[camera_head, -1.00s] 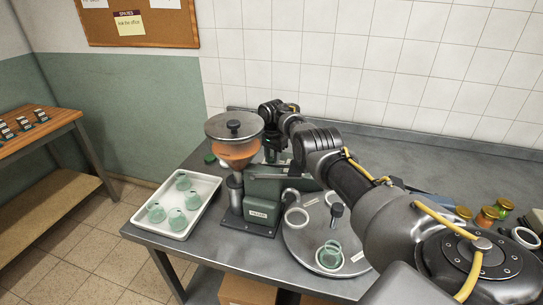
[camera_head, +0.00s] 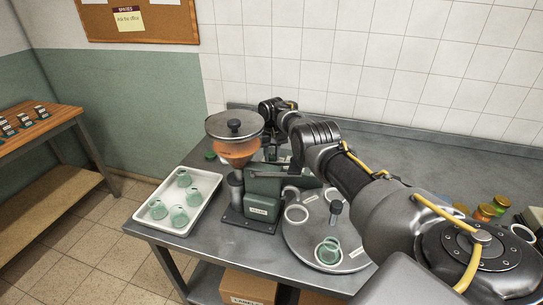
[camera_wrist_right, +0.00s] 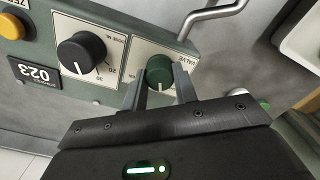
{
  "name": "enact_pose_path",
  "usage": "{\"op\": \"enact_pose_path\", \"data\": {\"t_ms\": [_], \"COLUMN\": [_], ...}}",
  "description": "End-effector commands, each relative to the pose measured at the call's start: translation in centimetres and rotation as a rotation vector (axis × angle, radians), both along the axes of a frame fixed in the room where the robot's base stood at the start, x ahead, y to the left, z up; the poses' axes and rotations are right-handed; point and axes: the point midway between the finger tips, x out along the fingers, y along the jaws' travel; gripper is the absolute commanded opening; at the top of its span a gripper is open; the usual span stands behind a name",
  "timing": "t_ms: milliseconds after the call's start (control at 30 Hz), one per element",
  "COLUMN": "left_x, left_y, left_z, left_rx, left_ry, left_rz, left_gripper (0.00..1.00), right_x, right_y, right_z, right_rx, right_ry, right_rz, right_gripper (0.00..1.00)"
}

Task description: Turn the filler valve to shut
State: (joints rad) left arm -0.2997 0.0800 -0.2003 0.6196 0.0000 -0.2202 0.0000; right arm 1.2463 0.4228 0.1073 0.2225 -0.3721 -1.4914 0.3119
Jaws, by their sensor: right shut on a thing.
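The filler (camera_head: 263,212) is a green machine on the grey bench, with a lidded hopper (camera_head: 236,150) of orange contents. Its panel shows in the right wrist view, upside down. The valve is a small round green knob (camera_wrist_right: 159,68) on a pale plate marked VALVE; a white line on it points down in that picture. My right gripper (camera_wrist_right: 160,80) is shut on this knob, one finger on each side. In the head view the right arm reaches behind the filler and the knob is hidden. My left gripper is not in view.
Beside the knob are a black dial (camera_wrist_right: 80,54), a yellow button (camera_wrist_right: 10,26) and a 023 display (camera_wrist_right: 35,73). A bent metal spout (camera_wrist_right: 212,14) passes close by. A tray of green jars (camera_head: 207,187) and a turntable (camera_head: 300,242) flank the filler.

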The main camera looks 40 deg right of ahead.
Motion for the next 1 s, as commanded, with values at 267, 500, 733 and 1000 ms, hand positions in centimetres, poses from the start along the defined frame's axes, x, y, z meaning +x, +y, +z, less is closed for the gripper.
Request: {"op": "enact_pose_path", "data": {"t_ms": [267, 500, 733, 1000], "left_x": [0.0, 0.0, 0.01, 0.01], "left_y": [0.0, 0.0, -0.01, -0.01], "left_z": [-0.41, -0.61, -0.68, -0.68], "left_rx": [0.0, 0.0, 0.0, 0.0], "left_ry": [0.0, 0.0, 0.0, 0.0], "left_rz": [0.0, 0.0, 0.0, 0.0], "left_gripper": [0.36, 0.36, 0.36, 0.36], "right_x": [-0.22, -0.22, -0.24, -0.27], "right_y": [0.01, 0.01, 0.01, 0.01], "right_z": [-0.34, -0.32, -0.31, -0.31], "right_rx": [0.002, 0.002, 0.002, 0.003], "right_ry": [0.008, 0.009, 0.009, 0.01], "right_rz": [0.212, 0.332, 0.383, 0.395], "right_gripper": [0.06, 0.06, 0.06, 0.06]}}
